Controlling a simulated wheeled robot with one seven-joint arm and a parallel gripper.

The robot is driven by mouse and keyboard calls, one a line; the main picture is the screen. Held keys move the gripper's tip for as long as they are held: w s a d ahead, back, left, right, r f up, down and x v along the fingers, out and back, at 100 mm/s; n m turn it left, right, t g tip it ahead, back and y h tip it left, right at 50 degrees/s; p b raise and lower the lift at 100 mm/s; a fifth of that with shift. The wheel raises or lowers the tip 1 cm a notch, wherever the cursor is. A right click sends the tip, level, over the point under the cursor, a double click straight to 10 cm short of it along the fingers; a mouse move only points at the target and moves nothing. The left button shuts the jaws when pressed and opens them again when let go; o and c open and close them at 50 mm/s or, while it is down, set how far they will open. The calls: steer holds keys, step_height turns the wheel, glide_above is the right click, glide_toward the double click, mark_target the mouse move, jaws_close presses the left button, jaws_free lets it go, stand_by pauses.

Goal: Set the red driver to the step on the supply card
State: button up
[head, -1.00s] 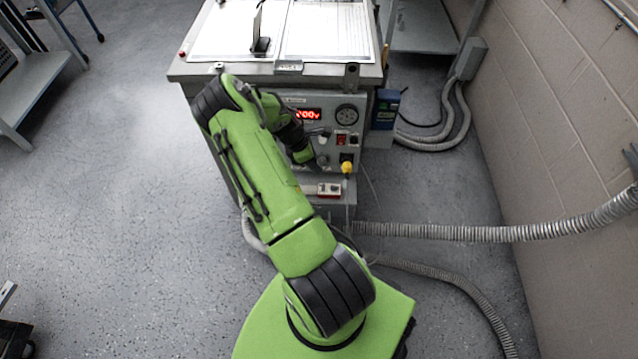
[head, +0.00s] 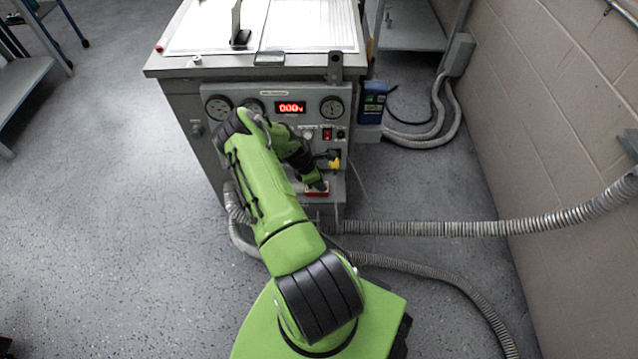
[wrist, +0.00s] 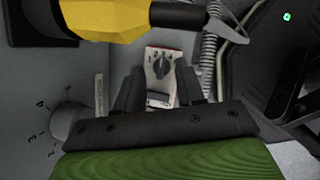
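The red driver (head: 316,192) is a small red and white box on the ledge below the front panel. In the wrist view its pale face (wrist: 153,57) shows a dark knob (wrist: 162,68) and small numerals around it. I cannot tell surely which numeral the knob points to. My gripper (head: 318,184) is low over the driver and partly covers it. In the wrist view its two dark fingers (wrist: 158,88) are apart, one on each side of the driver. Contact cannot be told. I cannot make out a readable supply card.
A yellow plug (wrist: 105,18) with a black end (wrist: 180,14) crosses close above the driver in the wrist view. A numbered panel knob (wrist: 68,122) is at left. The cabinet panel has a red display (head: 291,107) and gauges (head: 332,107). Grey hoses (head: 430,228) run right.

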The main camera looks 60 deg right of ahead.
steer(key=shift+f, duration=0.1)
jaws_close()
stand_by(1.3)
jaws_free()
steer(key=p+v, duration=0.5)
steer(key=v, duration=1)
steer(key=shift+r, duration=0.4)
steer(key=shift+c, duration=0.4)
